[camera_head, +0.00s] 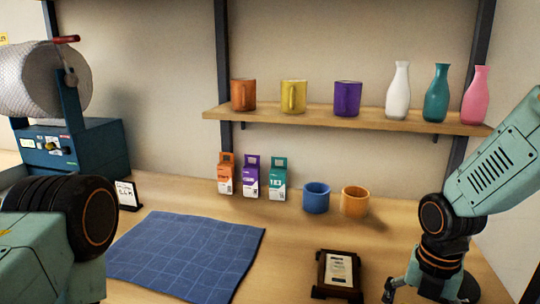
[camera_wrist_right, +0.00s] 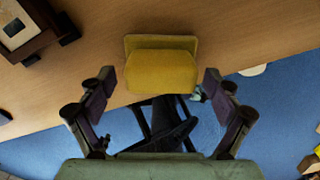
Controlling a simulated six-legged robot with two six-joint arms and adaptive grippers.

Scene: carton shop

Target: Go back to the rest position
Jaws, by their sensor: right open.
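My right gripper (camera_head: 428,296) is at the bottom right of the head view, partly cut off by the lower edge, just right of a dark stand with a white-faced item. In the right wrist view the right gripper (camera_wrist_right: 158,76) has its two fingers wide apart. A yellow block-like object (camera_wrist_right: 160,68) shows between and beyond the fingers, by the table edge; neither finger touches it visibly. My left arm shows at the lower left of the head view, but its gripper is out of the picture.
The dark stand (camera_head: 321,290) and a blue cloth (camera_head: 185,255) lie on the table (camera_head: 285,240). Blue (camera_head: 316,198) and orange (camera_head: 355,201) cups and small boxes stand behind. A shelf (camera_head: 300,119) holds mugs and vases. A wrap-roll machine (camera_head: 70,148) stands left.

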